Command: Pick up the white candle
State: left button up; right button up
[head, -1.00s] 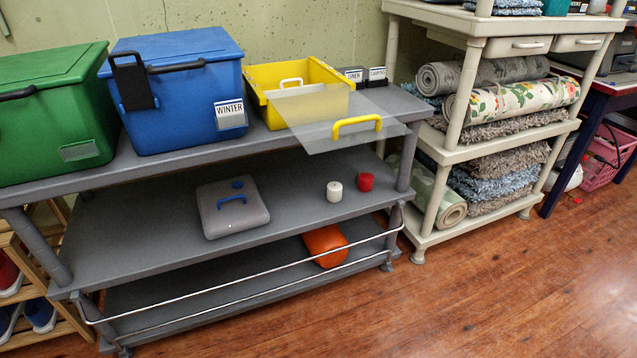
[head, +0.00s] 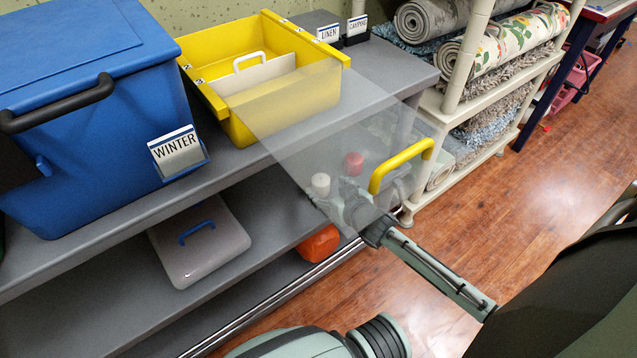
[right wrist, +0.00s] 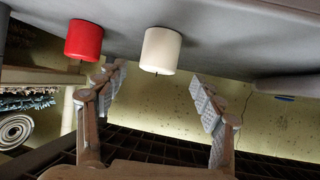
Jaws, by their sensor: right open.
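The white candle (head: 320,183) stands on the middle shelf of the grey rack, seen through the clear lid (head: 300,125) that sticks out from the yellow box. My right gripper (head: 335,200) is just in front of it, also partly behind the lid. In the right wrist view, which looks upside down, the white candle (right wrist: 161,48) lies between the open fingers (right wrist: 158,82), just beyond their tips, with nothing held. A red candle (head: 353,163) stands close beside it; it also shows in the right wrist view (right wrist: 84,40). My left gripper is out of view.
The yellow box (head: 285,115) and blue bin (head: 95,120) stand on the top shelf. A grey case (head: 200,245) is on the middle shelf, left of the candles. An orange object (head: 318,243) lies below. The lid's yellow handle (head: 400,165) juts out above my right arm.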

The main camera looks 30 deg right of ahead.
jog(key=shift+x, duration=0.9)
jog(key=w+f, duration=0.2)
jog(key=shift+w+d+f+b, duration=0.2)
jog(key=shift+w+f+b, duration=0.1)
jog(key=shift+b, duration=0.1)
jog(key=shift+w+f, duration=0.1)
jog(key=shift+w, duration=0.25)
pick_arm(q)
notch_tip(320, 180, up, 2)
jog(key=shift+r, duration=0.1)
pick_arm(e)
jog(key=c, duration=1.3)
